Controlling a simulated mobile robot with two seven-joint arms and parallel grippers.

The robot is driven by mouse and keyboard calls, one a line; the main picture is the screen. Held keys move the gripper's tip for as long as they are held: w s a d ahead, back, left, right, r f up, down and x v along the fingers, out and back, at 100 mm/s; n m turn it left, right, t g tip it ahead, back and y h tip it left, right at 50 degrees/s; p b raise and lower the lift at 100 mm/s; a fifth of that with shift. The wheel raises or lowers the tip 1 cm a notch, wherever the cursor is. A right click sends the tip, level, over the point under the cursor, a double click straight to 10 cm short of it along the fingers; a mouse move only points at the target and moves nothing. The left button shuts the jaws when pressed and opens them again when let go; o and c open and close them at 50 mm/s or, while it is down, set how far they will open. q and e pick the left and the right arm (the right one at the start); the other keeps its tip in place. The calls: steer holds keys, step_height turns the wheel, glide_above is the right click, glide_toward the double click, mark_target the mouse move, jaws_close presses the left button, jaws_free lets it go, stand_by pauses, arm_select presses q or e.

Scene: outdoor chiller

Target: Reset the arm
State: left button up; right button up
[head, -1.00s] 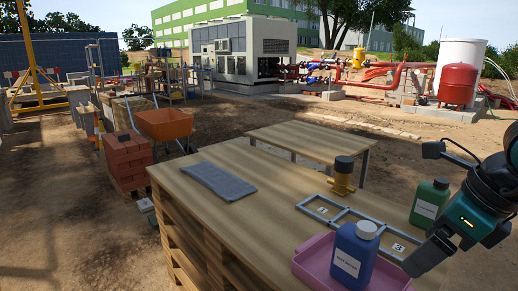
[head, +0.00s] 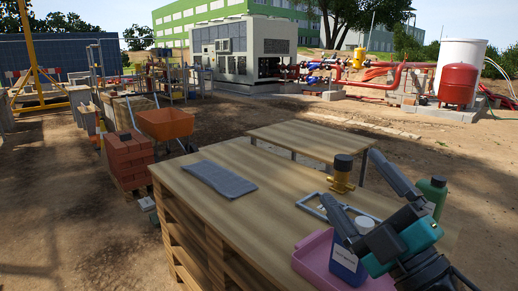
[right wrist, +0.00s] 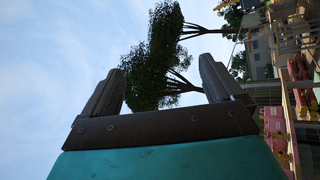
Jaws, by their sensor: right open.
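My right gripper (head: 358,208) comes in from the lower right in the head view, above the right part of the wooden table (head: 215,215). Its two fingers are spread wide and hold nothing. In the right wrist view the open fingers (right wrist: 162,88) frame only sky and trees. The gripper partly hides a blue bottle (head: 345,262) in a pink tray (head: 312,258), a green bottle (head: 434,193) and a grey metal frame (head: 308,203). I cannot tell from the head view whether it touches any of them. My left gripper is not in view.
A brass-coloured fitting with a black cap (head: 342,175) stands by the frame. A folded grey cloth (head: 220,178) lies on the table's left part. A second wooden table (head: 310,143) stands behind. An orange wheelbarrow (head: 165,123) and bricks (head: 128,158) are at left.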

steer(key=s+d+f+m+g+h, duration=0.1)
steer(key=d+f+m+g+h, duration=0.25)
steer(key=f+m+h, duration=0.5)
steer(key=s+d+f+m+g+h, duration=0.2)
steer(key=d+f+m+g+h, duration=0.25)
steer(key=f, duration=0.65)
steer(key=s+a+f+m+g+y, duration=0.15)
steer(key=s+f+m+g, duration=0.25)
steer(key=s+f+g, duration=0.85)
arm_select(q)
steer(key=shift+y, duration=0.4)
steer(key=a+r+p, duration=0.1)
steer(key=p, duration=0.1)
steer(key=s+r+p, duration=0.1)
steer(key=p, duration=0.2)
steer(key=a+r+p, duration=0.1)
steer(key=p, duration=0.1)
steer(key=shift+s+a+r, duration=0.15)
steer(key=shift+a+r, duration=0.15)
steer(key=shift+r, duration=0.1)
arm_select(e)
steer(key=w+a+f+t, duration=0.1)
steer(key=t, duration=0.2)
steer(key=w+f+t+y, duration=0.1)
steer(key=t, duration=0.3)
steer(key=w+a+f+t+y, duration=0.1)
steer(key=t, duration=0.2)
steer(key=shift+a+f+t, duration=0.25)
steer(key=shift+a+f, duration=0.1)
steer(key=shift+f, duration=0.05)
